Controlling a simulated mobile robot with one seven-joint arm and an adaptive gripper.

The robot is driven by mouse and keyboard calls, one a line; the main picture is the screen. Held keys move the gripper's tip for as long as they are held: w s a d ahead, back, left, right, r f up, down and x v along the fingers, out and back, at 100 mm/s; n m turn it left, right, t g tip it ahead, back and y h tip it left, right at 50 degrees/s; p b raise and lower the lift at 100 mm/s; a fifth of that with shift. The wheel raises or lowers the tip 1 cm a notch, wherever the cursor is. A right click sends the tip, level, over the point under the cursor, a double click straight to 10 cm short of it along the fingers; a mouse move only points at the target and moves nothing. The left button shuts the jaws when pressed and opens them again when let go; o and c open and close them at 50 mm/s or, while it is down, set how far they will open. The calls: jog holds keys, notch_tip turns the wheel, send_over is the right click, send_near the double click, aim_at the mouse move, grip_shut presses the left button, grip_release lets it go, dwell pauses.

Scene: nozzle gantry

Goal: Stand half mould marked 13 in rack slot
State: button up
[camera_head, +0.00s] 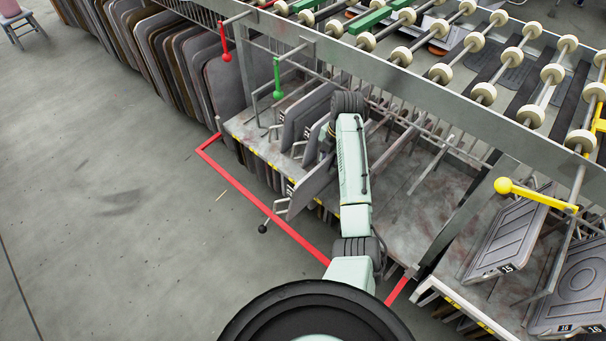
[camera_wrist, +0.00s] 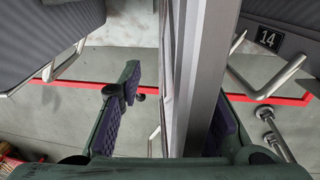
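My gripper (camera_wrist: 178,85) is open in the wrist view. A grey plate (camera_wrist: 205,65), seen nearly edge-on, stands upright between its fingers. The right finger is close against the plate, partly behind it; a clear gap lies between plate and left finger. No number shows on this plate. In the head view my arm hides the gripper. A grey half mould (camera_head: 314,187) there stands out from the rack beside my arm, its label too small to read. No mark 13 is legible in either view. The rack shelf (camera_head: 405,190) has bare slots right of my arm.
A plate marked 14 (camera_wrist: 267,38) stands right of the gripper. Another dark plate (camera_wrist: 45,35) stands at left. Metal rods (camera_head: 430,165) and a roller beam (camera_head: 420,75) hang over the rack. Open floor (camera_head: 100,200) lies left.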

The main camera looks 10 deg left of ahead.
jog(key=shift+r, duration=0.1)
jog(key=shift+r, duration=0.3)
jog(key=shift+r+p, duration=0.55)
jog(key=s+a+p, duration=0.1)
jog(key=s, duration=0.1)
jog(key=s+a+p, duration=0.3)
jog(key=s, duration=0.1)
jog(key=shift+s+a+r, duration=0.2)
jog(key=shift+s+a, duration=0.05)
jog(key=shift+a, duration=0.1)
jog(key=s+a, duration=1.3)
jog(key=s, duration=0.4)
jog(key=shift+s+r+p, duration=0.25)
jog(key=shift+s+p, duration=0.1)
